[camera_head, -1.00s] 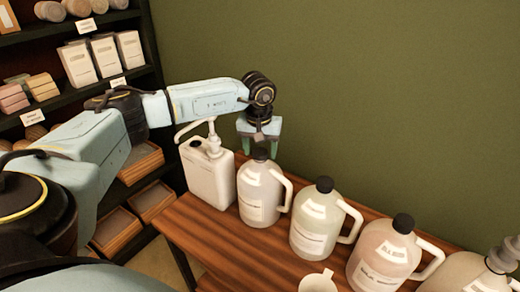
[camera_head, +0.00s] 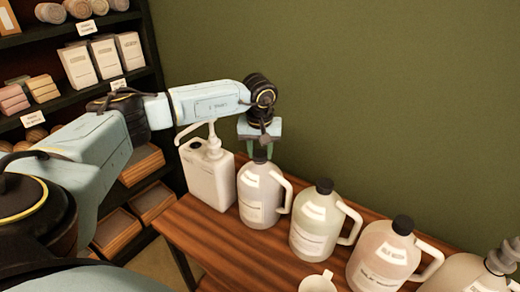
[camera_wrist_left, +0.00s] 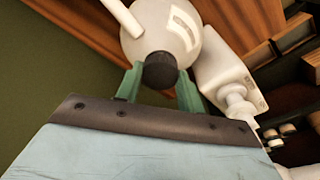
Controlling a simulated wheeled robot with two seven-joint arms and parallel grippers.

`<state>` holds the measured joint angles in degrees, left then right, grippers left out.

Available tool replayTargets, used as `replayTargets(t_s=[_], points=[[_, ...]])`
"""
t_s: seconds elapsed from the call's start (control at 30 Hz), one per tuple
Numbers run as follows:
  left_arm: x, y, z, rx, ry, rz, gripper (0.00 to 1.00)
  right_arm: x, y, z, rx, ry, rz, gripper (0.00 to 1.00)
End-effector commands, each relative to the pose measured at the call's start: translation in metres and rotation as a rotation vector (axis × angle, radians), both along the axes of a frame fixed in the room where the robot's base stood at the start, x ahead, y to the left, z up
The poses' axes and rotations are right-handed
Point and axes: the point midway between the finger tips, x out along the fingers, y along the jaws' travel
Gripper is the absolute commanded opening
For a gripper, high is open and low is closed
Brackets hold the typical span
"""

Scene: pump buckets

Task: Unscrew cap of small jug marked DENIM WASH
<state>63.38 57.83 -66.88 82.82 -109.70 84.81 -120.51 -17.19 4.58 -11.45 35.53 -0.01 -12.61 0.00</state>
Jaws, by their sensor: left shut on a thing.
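My left gripper (camera_head: 259,150) points down over a whitish jug (camera_head: 260,196) with a side handle, second from the left on the wooden table. Its green fingers are shut on the jug's dark cap (camera_wrist_left: 160,70), one on each side in the left wrist view. The cap sits at the top of the neck and the jug stands upright. The jug also shows in the left wrist view (camera_wrist_left: 152,28). Its label is too blurred to read. My right gripper is not in view.
A white square canister with a pump (camera_head: 208,175) stands close on the left. Black-capped jugs, one greenish (camera_head: 315,225) and one pinkish (camera_head: 382,255), stand to the right. A white cup (camera_head: 318,283) is at the front. Shelves (camera_head: 75,105) are on the left.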

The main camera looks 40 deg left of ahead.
Motion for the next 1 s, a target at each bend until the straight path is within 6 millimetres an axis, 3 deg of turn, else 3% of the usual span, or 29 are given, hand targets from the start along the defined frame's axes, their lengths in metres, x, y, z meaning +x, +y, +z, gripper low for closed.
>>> replayTargets(t_s=[0.47, 0.57, 0.83, 1.0], points=[[0.000, 0.000, 0.001, 0.001, 0.004, 0.670, 0.10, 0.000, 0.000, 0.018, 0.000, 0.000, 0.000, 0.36], [-0.001, 0.001, 0.000, 0.002, 0.003, 0.687, 0.10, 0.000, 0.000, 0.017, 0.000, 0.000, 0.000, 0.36], [-0.001, 0.001, 0.001, 0.002, 0.003, 0.968, 0.10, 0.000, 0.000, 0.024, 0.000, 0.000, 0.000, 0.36], [-0.001, 0.001, 0.000, 0.003, 0.002, 1.022, 0.10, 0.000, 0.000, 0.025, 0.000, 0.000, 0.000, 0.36]])
